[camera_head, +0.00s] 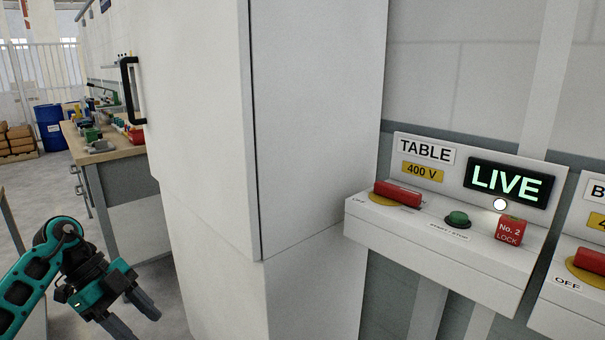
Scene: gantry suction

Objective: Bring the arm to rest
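My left arm comes in at the lower left, and its gripper (141,326) points down and to the right with its two dark fingers apart and nothing seen between them. It is above the floor, left of the tall white cabinet (315,120), and well away from the control boxes. My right arm and gripper are not in view. The TABLE 400 V control box (425,240) shows a lit green LIVE display (508,183), a red handle (398,193), a green button (458,218) and a red No. 2 lock block (508,231).
A second control box (560,315) with a red handle (592,261) is cut off at the right edge. A workbench (115,152) with tools stands at the back left, near a blue barrel (49,128). Grey floor (42,185) is open at the left.

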